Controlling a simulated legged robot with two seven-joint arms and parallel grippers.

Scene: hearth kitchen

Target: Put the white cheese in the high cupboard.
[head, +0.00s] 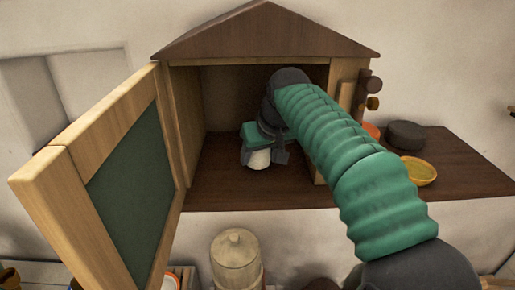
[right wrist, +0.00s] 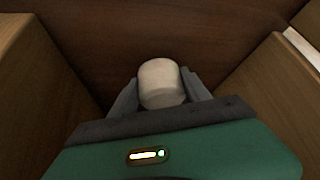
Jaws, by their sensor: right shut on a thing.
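The white cheese (head: 258,159) is a small pale round piece. My right gripper (head: 264,158) is shut on it inside the high cupboard (head: 230,35), just inside the front opening. In the right wrist view the cheese (right wrist: 160,83) sits between the two grey fingers (right wrist: 158,92) over the dark wooden cupboard floor. I cannot tell whether the cheese touches the floor. The cupboard has a peaked roof, and its door (head: 130,190) with a green panel stands open to the left. My left gripper is not in view.
A dark shelf (head: 465,165) extends right of the cupboard, with a yellow dish (head: 419,171) and a dark round pot (head: 406,134). A pale lidded jar (head: 236,257) stands below. The cupboard's side walls flank my gripper; the floor around the cheese looks clear.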

